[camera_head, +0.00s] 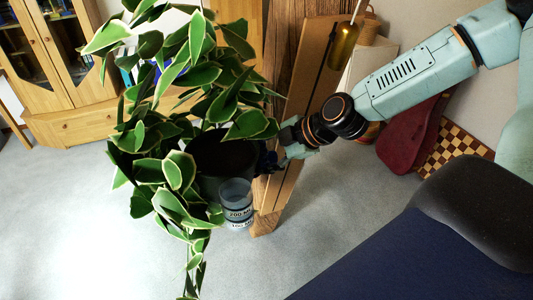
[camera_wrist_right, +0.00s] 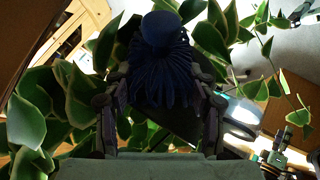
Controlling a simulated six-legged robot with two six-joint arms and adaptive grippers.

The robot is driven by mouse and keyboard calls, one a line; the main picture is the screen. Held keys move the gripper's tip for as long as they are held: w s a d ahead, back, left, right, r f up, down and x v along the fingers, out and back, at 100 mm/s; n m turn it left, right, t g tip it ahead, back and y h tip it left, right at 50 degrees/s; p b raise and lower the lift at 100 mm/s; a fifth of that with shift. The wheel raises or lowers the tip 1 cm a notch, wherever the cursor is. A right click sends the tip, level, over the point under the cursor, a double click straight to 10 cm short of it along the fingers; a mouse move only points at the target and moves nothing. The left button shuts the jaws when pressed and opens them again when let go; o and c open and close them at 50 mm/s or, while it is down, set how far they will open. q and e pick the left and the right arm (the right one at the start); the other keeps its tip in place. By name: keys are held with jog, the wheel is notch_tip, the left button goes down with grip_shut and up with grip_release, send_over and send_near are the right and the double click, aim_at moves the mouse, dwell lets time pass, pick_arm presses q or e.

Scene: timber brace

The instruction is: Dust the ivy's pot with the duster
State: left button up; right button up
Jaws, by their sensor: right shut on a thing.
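The ivy (camera_head: 175,120), with broad green leaves edged in cream, hangs over its dark pot (camera_head: 222,160) in the head view. My right gripper (camera_head: 277,157) is at the right side of the pot, close to its rim. In the right wrist view the duster (camera_wrist_right: 160,55), with a round dark blue head and drooping strands, stands between the fingers of my right gripper (camera_wrist_right: 160,98). The gripper is shut on it. The strands hide much of what lies behind; whether they touch the pot I cannot tell. My left gripper is not seen.
A clear beaker (camera_head: 237,203) with volume marks is just below the pot. A timber board (camera_head: 300,105) stands behind my right gripper. A brass cylinder (camera_head: 343,45) hangs near it. A wooden cabinet (camera_head: 60,70) is at the back left. Grey floor (camera_head: 70,200) is free on the left.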

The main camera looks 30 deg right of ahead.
aim_at(277, 158)
jog(key=shift+a+f+b, duration=0.25)
jog(key=shift+f+b, duration=0.45)
jog(key=shift+f, duration=0.05)
jog(key=shift+r, duration=0.1)
jog(key=shift+d+r+p, duration=0.1)
jog(key=shift+d+p, duration=0.3)
jog(key=shift+p, duration=0.4)
jog(key=shift+s+d+p, duration=0.2)
jog(key=shift+d+p, duration=0.45)
jog(key=shift+p, duration=0.05)
jog(key=d, duration=0.1)
jog(key=d+p, duration=0.1)
jog(key=d+f, duration=0.1)
jog(key=shift+s+p, duration=0.3)
jog(key=shift+s+d+f, duration=0.1)
jog(key=shift+d+f, duration=0.05)
jog(key=shift+d, duration=0.1)
